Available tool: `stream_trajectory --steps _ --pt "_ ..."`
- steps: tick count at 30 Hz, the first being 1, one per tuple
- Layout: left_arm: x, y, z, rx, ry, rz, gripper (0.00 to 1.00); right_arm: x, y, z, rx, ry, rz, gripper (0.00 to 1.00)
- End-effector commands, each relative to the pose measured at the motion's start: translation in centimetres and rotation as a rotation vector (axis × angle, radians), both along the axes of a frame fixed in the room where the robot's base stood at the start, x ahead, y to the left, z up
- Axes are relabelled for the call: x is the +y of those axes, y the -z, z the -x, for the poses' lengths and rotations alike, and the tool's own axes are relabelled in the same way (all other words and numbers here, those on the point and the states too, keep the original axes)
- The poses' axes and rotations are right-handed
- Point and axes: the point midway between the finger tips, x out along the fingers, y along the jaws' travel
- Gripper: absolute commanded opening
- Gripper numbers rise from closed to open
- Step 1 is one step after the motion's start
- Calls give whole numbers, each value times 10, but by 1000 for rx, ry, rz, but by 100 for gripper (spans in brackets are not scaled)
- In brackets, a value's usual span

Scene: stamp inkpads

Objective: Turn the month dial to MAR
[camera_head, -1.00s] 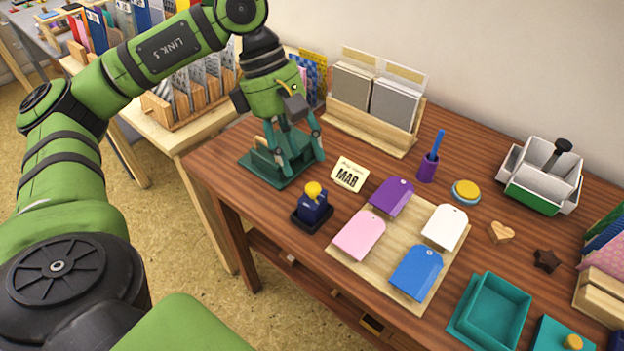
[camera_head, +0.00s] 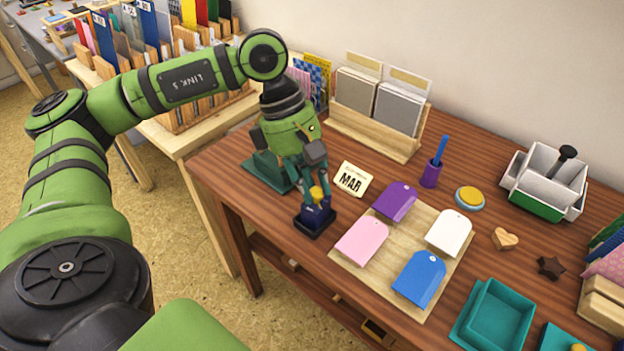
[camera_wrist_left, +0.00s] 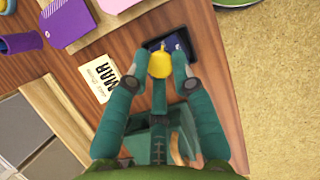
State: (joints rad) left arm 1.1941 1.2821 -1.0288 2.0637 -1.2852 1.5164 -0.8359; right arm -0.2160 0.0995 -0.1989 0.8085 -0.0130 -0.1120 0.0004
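The card reading MAR (camera_head: 352,179) lies on the brown table; it also shows in the left wrist view (camera_wrist_left: 103,77). In front of it, a dark blue stamp (camera_head: 314,220) with a yellow knob (camera_wrist_left: 160,65) stands on a dark base. My left gripper (camera_head: 312,192) points down at this stamp. In the left wrist view its fingers (camera_wrist_left: 159,70) are apart, one on each side of the knob; I cannot tell whether they touch it. A teal device (camera_head: 264,172) stands behind, partly hidden by the gripper. No dial lettering is legible. My right gripper is out of view.
A wooden board (camera_head: 428,232) with purple, pink, white and blue tags lies to the right. A purple cup (camera_head: 431,174), a yellow-topped round pad (camera_head: 469,197) and a wooden card rack (camera_head: 372,132) stand behind. A teal tray (camera_head: 496,316) is at the front right.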

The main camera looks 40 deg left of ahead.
Motion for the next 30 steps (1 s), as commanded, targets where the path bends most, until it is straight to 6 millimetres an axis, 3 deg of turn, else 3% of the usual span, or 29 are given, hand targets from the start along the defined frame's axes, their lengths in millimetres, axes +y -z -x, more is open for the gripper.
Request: stream_trajectory --steps 13,30 --pt "0 3 2 -1 -124 1 0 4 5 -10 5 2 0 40" --pt "-2 3 5 -4 -634 0 0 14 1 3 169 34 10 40"
